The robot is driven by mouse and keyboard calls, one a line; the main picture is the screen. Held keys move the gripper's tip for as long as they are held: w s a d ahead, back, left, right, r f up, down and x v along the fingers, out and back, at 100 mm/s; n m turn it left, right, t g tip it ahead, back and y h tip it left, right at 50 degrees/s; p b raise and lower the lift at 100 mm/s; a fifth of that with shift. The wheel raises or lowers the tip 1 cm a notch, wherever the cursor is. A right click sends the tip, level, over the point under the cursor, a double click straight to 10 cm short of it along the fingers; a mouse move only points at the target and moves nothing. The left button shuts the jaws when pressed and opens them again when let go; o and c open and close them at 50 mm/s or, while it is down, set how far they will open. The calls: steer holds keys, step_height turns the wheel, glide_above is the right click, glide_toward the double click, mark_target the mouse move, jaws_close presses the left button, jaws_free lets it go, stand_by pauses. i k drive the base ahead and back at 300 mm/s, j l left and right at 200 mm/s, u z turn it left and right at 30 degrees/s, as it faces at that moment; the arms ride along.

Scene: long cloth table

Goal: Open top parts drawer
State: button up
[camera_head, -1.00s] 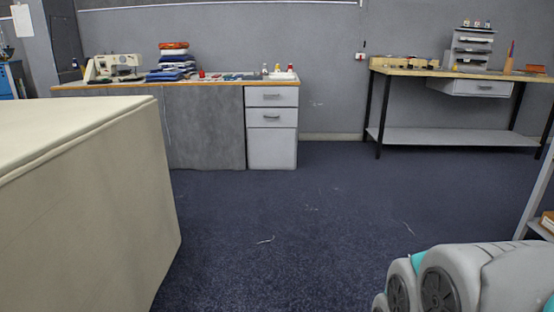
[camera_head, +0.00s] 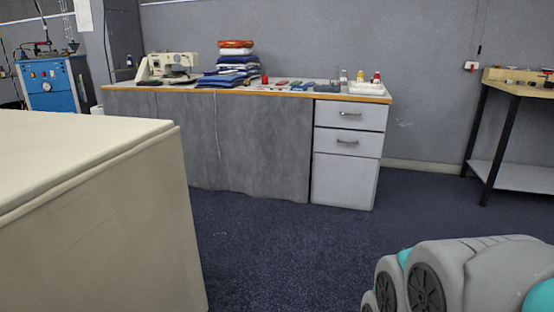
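A grey drawer unit (camera_head: 343,182) stands under the right end of a long wood-edged sewing table (camera_head: 236,91) against the far wall. Its top drawer (camera_head: 333,117) has a dark bar handle (camera_head: 350,114) and is shut. The drawer below it (camera_head: 330,146) also has a bar handle (camera_head: 347,141) and is shut. I cannot tell whether the top one is the parts drawer. My arm's grey and teal links show at the lower right. My gripper is out of view.
Dark blue carpet (camera_head: 275,255) lies clear ahead. A workbench (camera_head: 520,85) with black legs stands at the right edge. A blue machine (camera_head: 52,85) stands far left.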

mark_target(369, 116)
steer(key=i+j+z, duration=0.2)
steer(key=i, duration=0.3)
steer(key=i+j+z, duration=0.15)
steer(key=i, duration=0.35)
steer(key=i+j+z, duration=0.2)
steer(key=i, duration=0.25)
steer(key=j, duration=0.1)
